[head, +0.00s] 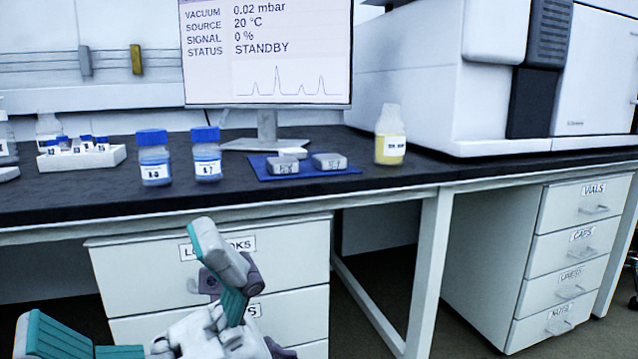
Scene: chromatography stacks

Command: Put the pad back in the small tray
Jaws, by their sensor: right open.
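A blue mat (257,168) lies flat on the dark bench in front of the monitor. Two grey blocks with small labels sit on it, a left block (282,166) and a right block (330,162). A small white piece (293,152) lies just behind the left block; I cannot tell whether it is the pad. A small white tray (108,158) at the bench's left holds several blue-capped vials. I cannot tell whether it is the tray named. My left gripper is not in view.
Two blue-capped bottles, a left one (154,160) and a right one (206,155), stand left of the mat. A yellow-filled bottle (390,140) stands right of it. The monitor (268,60) and a large white instrument (410,75) stand behind. The bench's front edge is clear.

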